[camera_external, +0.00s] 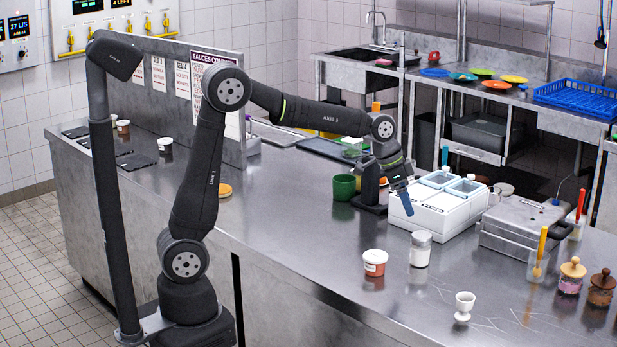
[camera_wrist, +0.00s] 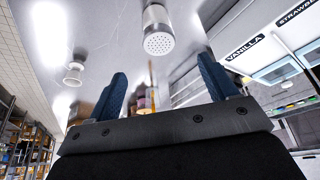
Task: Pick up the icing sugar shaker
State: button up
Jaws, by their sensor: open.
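The icing sugar shaker (camera_external: 420,249) stands upright on the steel counter, a clear jar with white contents and a pale metal top. In the wrist view the shaker (camera_wrist: 158,35) shows its perforated round lid, beyond my fingertips and roughly midway between them. My gripper (camera_external: 404,202) is above the counter, higher than the shaker and a little to its left, in front of the white tub unit. In the wrist view my gripper (camera_wrist: 168,82) has its two blue fingers wide apart with nothing between them.
A red-brown tub with a white lid (camera_external: 375,264) stands close left of the shaker. A white egg cup (camera_external: 464,306) is in front. The white tub unit (camera_external: 430,214) is just behind. Jars with wooden stoppers (camera_external: 571,278) stand right. The counter's front left is clear.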

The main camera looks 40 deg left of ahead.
aim_at(419, 234)
jog(key=x, duration=1)
jog(key=shift+f, duration=0.25)
jog(key=shift+x, duration=2.65)
jog(key=shift+s, duration=0.15)
jog(key=shift+c, duration=0.5)
jog(key=c, duration=1)
